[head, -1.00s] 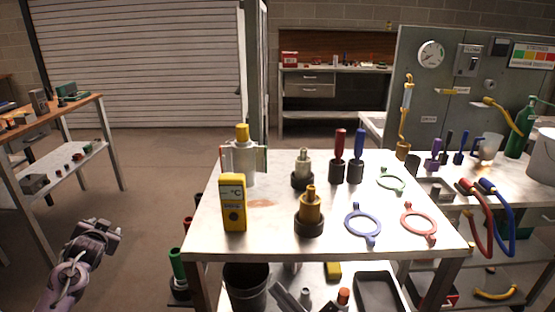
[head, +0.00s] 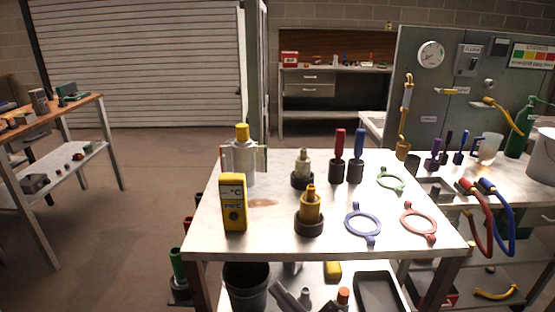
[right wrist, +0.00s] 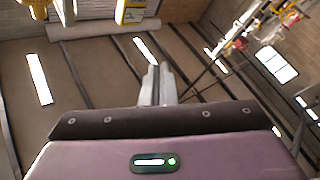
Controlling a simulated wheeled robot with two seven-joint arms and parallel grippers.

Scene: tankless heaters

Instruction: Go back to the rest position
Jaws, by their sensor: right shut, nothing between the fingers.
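My right gripper (right wrist: 155,84) shows in the right wrist view, its two pale fingers together and empty. It points out over a tilted background and touches nothing that I can see. I cannot make out the right gripper clearly in the head view. My left gripper is out of view. The white-topped worktable (head: 275,235) stands ahead in the head view, with no gripper over its top.
On the table stand a yellow meter (head: 233,203), a brass fitting (head: 310,212), a blue ring (head: 362,224), a red ring (head: 418,222) and a green ring (head: 391,179). A shelf bench (head: 75,160) stands left. Open floor (head: 130,220) lies between.

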